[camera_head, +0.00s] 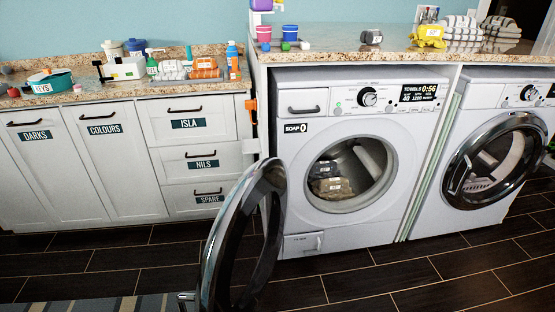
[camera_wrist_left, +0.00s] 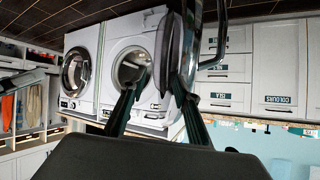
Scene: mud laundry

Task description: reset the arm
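My left gripper (camera_wrist_left: 154,92) shows in the left wrist view, with its two dark fingers spread apart and nothing seen between them. That view is turned upside down. Beyond the fingers are the open washer door (camera_wrist_left: 174,48) and the washer (camera_wrist_left: 128,62); whether a finger touches the door cannot be told. In the head view neither gripper can be made out. There the washer (camera_head: 300,190) stands with its round door (camera_head: 212,262) swung wide open to the left, and dark and tan bundles (camera_head: 331,186) lie in its drum.
White cabinets (camera_head: 110,165) stand at the left under a cluttered counter (camera_head: 105,90). Folded towels (camera_head: 460,30) and a yellow cloth (camera_head: 428,35) lie on the right countertop. The dark tiled floor (camera_head: 400,280) is clear in front.

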